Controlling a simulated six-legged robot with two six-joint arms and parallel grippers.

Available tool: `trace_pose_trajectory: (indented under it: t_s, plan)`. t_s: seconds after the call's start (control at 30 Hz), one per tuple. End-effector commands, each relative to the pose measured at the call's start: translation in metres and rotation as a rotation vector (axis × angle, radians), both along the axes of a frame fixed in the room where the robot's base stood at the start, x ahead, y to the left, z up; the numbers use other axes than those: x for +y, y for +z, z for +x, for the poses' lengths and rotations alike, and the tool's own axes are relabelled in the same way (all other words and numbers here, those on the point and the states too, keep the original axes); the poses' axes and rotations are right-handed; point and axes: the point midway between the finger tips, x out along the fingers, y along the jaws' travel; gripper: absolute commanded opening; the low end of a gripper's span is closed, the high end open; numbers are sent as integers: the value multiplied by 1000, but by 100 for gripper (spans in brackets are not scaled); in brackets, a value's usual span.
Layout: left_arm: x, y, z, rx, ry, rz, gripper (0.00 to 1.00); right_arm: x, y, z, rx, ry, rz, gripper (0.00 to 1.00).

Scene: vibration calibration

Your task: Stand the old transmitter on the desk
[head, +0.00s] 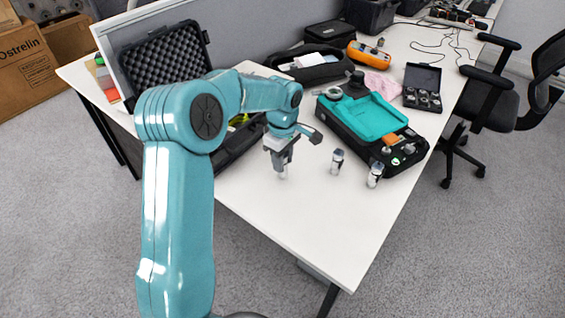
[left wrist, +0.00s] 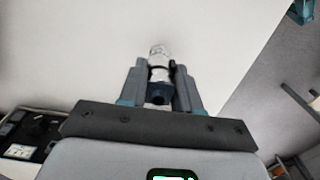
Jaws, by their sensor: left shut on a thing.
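My left gripper (head: 281,162) points down over the white desk (head: 290,210), left of the two standing cylinders. It is shut on a small pale and dark cylinder, which I take to be the old transmitter (head: 283,174). In the left wrist view the transmitter (left wrist: 159,73) sits between the two grey fingers (left wrist: 160,85), and its pale end points at the desk (left wrist: 100,50). Its lower end is close to the desk top; I cannot tell if it touches. The fingers hide much of it. My right gripper is not in view.
Two small silver and dark cylinders (head: 337,161) (head: 375,175) stand to the right. Behind them is a black device with a teal tray (head: 372,115). An open black foam-lined case (head: 165,65) lies at left, partly behind my arm. The desk's near part is clear.

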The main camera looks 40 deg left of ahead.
Motion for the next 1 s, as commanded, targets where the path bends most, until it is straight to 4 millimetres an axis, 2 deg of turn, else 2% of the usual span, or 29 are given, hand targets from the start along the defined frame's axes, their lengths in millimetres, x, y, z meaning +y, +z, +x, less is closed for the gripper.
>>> trace_pose_trajectory:
  t_s: [0.1, 0.47, 0.5, 0.57, 0.87, 1.0]
  plan:
    - [0, -12, 0, 0, 0, -1, 0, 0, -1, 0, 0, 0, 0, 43]
    - [0, -16, 0, -1, 0, 0, 0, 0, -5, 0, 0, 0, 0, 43]
    - [0, -16, 0, -1, 0, 0, 39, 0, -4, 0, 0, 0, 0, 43]
    - [0, -15, 0, -1, 0, 0, 58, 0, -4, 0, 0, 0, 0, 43]
    - [0, -13, 0, -1, 0, 0, 58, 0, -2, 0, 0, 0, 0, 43]
    - [0, 1, 1, -4, 0, 1, 58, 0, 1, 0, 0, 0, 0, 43]
